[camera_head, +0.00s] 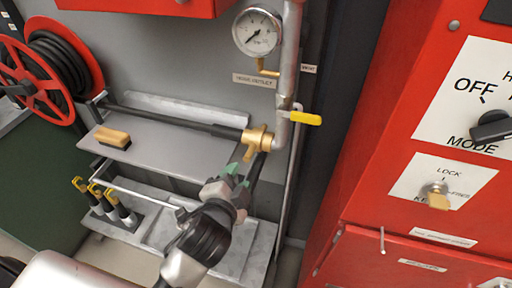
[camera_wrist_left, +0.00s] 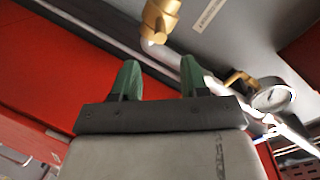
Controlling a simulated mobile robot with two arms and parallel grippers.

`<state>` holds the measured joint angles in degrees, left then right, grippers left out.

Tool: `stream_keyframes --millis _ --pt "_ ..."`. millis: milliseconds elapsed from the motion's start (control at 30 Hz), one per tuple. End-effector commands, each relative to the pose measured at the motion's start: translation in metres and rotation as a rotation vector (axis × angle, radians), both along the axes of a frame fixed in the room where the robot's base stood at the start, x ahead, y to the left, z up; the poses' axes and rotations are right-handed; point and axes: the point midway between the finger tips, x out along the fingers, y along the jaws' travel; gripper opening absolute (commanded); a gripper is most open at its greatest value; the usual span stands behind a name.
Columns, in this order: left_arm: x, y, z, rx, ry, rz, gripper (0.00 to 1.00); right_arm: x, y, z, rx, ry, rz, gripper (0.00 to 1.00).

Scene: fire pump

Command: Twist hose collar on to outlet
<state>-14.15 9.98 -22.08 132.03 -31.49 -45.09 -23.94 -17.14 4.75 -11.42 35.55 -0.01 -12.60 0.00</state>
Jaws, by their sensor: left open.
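The brass hose collar (camera_head: 258,138) is at the end of the black hose (camera_head: 170,120), close against the grey pipe outlet (camera_head: 281,134). I cannot tell whether it is threaded on. My left gripper (camera_head: 240,162) has green fingertips, is open and empty, and is just below the collar. In the left wrist view the gripper (camera_wrist_left: 158,76) shows its two fingers spread apart. A brass fitting (camera_wrist_left: 160,18), apparently the collar, is beyond the fingertips and between their lines, not gripped. My right gripper is not seen.
A yellow valve handle (camera_head: 305,118) juts out just above the outlet. A pressure gauge (camera_head: 257,32) hangs higher up. A red cabinet (camera_head: 375,170) stands at the right. A brush (camera_head: 113,137) lies on the grey shelf (camera_head: 165,150); yellow-topped nozzles (camera_head: 103,195) stand lower left.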

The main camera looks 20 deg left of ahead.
Motion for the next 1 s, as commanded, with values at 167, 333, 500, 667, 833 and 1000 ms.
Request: stream_keyframes --millis 167,333,500,667,833,1000 --pt "0.023 0.000 -0.002 0.004 -0.004 0.000 0.44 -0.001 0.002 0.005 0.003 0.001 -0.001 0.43" --pt "0.056 -0.001 -0.010 0.001 -0.003 0.001 0.44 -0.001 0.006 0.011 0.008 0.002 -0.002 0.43" --pt "0.083 -0.001 -0.018 0.001 0.000 0.001 0.44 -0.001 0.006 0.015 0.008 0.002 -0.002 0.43" --pt "0.098 -0.001 -0.022 -0.001 -0.001 0.001 0.44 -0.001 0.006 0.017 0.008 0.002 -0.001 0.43" --pt "0.103 -0.001 -0.024 -0.001 0.001 0.001 0.44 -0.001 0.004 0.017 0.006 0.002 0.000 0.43" --pt "0.103 -0.001 -0.024 -0.002 0.001 0.001 0.44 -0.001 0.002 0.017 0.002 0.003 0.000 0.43"
